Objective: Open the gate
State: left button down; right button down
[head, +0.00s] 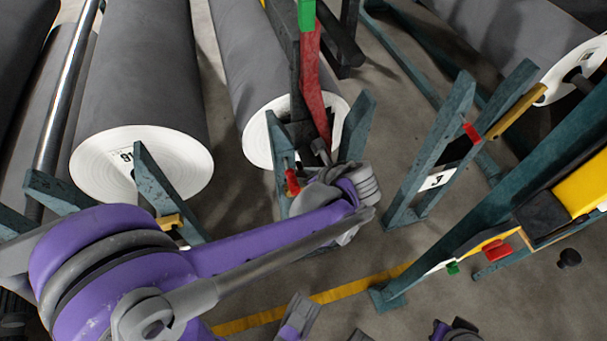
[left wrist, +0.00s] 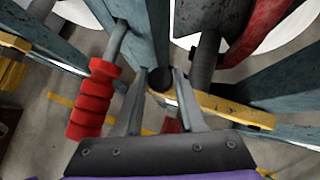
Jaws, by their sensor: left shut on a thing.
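The gate is a yellow bar (left wrist: 222,108) with a black round knob (left wrist: 163,83) at its near end, seen in the left wrist view. My left gripper (left wrist: 163,76) has its two fingers on either side of this knob and is shut on it. In the head view my left gripper (head: 322,160) is at the front of the middle rack, before the white end of a grey roll (head: 258,127). My own wrist hides most of the gate there. A red ribbed handle (left wrist: 93,97) hangs left of the gripper, apart from it.
Another grey roll (head: 143,60) lies to the left on its rack. Blue-green rack posts (head: 432,150) stand close to the right. A red and green bar (head: 315,80) rises just behind the gripper. Grey floor with a yellow line (head: 345,291) is open in front.

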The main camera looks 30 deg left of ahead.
pick_arm(q)
jog(key=shift+r, duration=0.1)
dwell(0.8)
jog(key=shift+w+d+r+g+y, duration=0.25)
jog(key=shift+w+r+g+y, duration=0.05)
jog(key=shift+r, duration=0.2)
jog(key=w+d+r+m+g+y, duration=0.2)
jog(key=w+d+r+m+y, duration=0.1)
jog(key=r, duration=0.3)
jog(key=shift+w+d+r+g+y, duration=0.15)
jog(key=shift+w+d+g+y, duration=0.3)
jog(key=shift+w, duration=0.4)
